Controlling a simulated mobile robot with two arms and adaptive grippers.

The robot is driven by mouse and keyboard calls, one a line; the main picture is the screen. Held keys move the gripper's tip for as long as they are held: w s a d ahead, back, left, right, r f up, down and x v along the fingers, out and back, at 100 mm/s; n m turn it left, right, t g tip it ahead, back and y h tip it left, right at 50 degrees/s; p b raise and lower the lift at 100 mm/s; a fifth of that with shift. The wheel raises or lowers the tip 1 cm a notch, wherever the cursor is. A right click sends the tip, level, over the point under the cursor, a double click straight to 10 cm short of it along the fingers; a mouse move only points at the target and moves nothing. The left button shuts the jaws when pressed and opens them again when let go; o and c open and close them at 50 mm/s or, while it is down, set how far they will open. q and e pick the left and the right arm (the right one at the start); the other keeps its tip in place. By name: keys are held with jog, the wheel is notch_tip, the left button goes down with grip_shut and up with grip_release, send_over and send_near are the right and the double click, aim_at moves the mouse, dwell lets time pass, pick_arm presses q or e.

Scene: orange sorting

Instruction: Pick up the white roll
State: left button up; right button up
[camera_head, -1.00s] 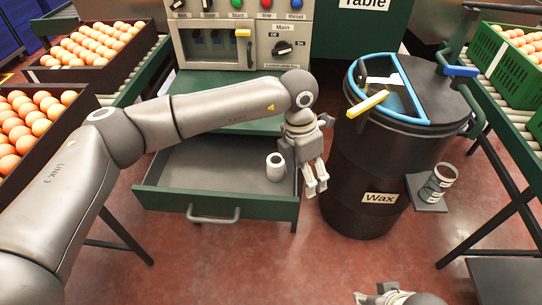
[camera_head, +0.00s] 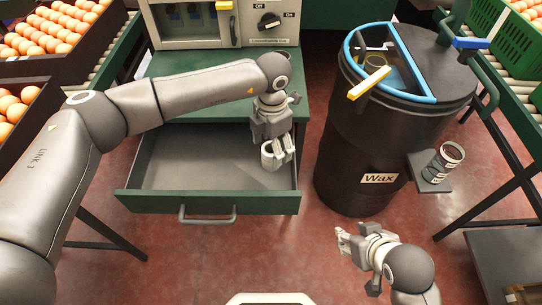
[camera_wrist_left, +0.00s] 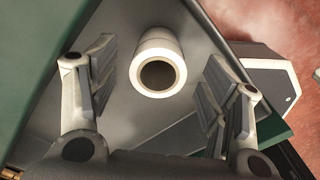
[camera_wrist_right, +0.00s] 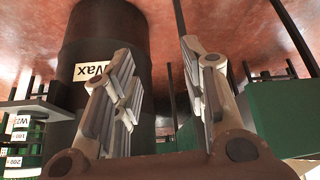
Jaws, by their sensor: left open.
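The white roll (camera_head: 267,154) stands in the open drawer (camera_head: 150,160), near its right end. In the left wrist view the white roll (camera_wrist_left: 158,49) shows its round dark hole and lies between the two spread fingers, apart from both. My left gripper (camera_head: 281,156) is open and points down at the roll, partly covering it in the head view. In the left wrist view the left gripper (camera_wrist_left: 160,90) holds nothing. My right gripper (camera_head: 347,243) is open and empty in front of the drawer and the wax barrel, far from the roll.
The drawer's green front with its handle (camera_head: 207,218) is on the near side. The black wax barrel (camera_head: 350,150), with a small side shelf (camera_head: 431,180), stands right of the drawer. The rest of the drawer is empty.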

pick_arm(q)
notch_tip(320, 180, down, 5)
jog(key=shift+r+b, duration=0.2)
jog(key=shift+b, duration=0.35)
jog(key=shift+f, duration=0.25)
pick_arm(e)
jog(key=w+a+r+t, duration=0.2)
jog(key=w+r+t, duration=0.1)
jog(key=w, duration=0.2)
jog(key=shift+w+y, duration=0.25)
jog(key=shift+y, duration=0.15)
pick_arm(q)
jog(key=c, duration=1.1)
jog(key=shift+w+r, duration=0.1)
